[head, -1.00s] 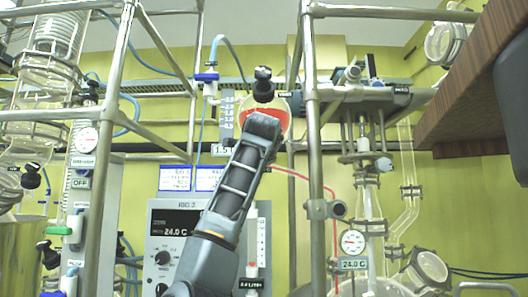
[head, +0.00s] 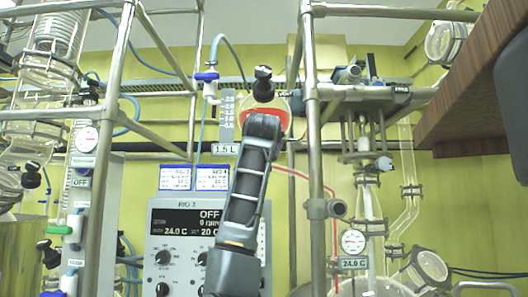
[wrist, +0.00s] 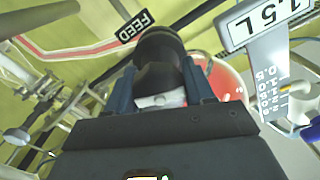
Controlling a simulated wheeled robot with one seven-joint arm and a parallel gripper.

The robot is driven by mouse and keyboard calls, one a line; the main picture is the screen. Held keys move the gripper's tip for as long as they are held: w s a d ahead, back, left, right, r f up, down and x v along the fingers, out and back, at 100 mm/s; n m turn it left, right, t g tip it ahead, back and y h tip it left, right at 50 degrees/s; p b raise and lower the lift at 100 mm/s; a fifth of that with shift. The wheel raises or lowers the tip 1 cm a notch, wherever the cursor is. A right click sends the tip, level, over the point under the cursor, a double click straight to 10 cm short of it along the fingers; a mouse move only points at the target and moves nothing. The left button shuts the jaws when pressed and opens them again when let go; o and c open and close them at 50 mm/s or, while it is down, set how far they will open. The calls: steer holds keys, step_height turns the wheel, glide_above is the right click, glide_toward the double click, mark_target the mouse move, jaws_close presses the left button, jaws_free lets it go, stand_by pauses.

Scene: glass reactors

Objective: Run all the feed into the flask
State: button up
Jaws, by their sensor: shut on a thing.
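The feed vessel (head: 278,103) is clear round glass with red liquid in its lower part and a black cap on top. A 1.5 L sign (head: 225,149) and a graduated scale (head: 228,112) are beside it. In the wrist view, the red vessel (wrist: 230,82) shows behind my gripper. My gripper (wrist: 160,92) is shut on a black knob (wrist: 160,52) beside the FEED label (wrist: 135,27). In the head view my own arm hides the knob and my fingertips. The glass flask (head: 372,288) shows only its top at the bottom edge, below the thermometer.
A metal frame post (head: 312,150) stands right of my arm. A control panel (head: 180,245) reads OFF and 24.0 C behind it. A thin red tube (head: 300,174) runs from near the feed towards the flask. A wooden shelf (head: 470,95) juts in at upper right.

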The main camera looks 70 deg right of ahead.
steer(key=n, duration=0.4)
steer(key=shift+f+n, duration=0.15)
steer(key=shift+n, duration=0.15)
steer(key=n, duration=0.3)
steer(key=shift+n, duration=0.4)
steer(key=n, duration=1.2)
steer(key=shift+n, duration=0.3)
steer(key=n, duration=0.3)
steer(key=shift+n, duration=0.3)
steer(key=n, duration=0.4)
steer(key=shift+n, duration=2)
